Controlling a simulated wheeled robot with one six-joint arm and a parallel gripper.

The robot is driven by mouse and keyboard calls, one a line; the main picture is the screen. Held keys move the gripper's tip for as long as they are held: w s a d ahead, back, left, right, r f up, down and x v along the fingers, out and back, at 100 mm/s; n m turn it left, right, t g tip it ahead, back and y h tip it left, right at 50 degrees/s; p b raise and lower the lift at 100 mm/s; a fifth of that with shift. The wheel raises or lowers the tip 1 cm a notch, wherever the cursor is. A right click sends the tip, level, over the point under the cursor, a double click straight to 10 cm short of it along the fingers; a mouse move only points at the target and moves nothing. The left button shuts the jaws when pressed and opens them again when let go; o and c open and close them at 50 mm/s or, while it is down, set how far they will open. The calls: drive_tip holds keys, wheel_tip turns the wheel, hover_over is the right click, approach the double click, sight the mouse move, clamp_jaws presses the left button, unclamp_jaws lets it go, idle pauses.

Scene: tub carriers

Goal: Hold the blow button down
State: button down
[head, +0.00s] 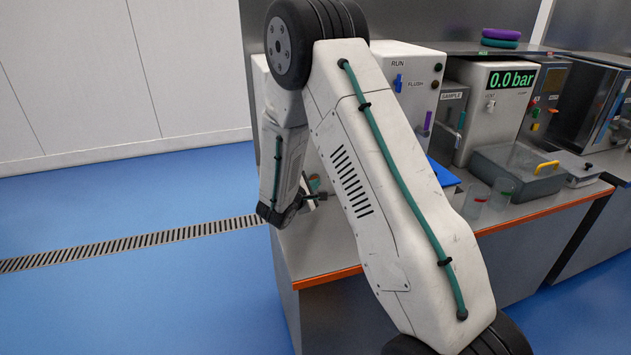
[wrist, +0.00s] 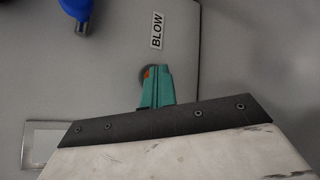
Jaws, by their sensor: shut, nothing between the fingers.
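In the wrist view, the BLOW label (wrist: 157,30) is on a plain grey panel (wrist: 225,70). Just below it is a small round dark-rimmed button (wrist: 142,73), partly hidden by my fingertips. My gripper (wrist: 152,72) has teal fingers that are shut together with nothing between them. Its tips overlap the button's right side, with a small orange-red patch showing at their left edge. I cannot tell whether the tips touch the button or press it. In the head view my arm covers the BLOW button and most of my gripper.
A blue fitting (wrist: 77,12) sticks out at the upper left of the wrist view. A pale framed plate (wrist: 43,142) is at lower left.

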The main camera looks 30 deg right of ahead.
drive_tip(key=shift+s, duration=0.15)
idle(0.7)
drive_tip(key=shift+s+a, duration=0.25)
drive_tip(key=shift+s, duration=0.4)
drive_tip(key=shift+s+a, duration=0.2)
drive_tip(key=shift+s, duration=0.6)
drive_tip(key=shift+s+a, duration=0.25)
drive_tip(key=shift+s, duration=0.6)
drive_tip(key=shift+s+a, duration=0.2)
drive_tip(key=shift+s, duration=0.6)
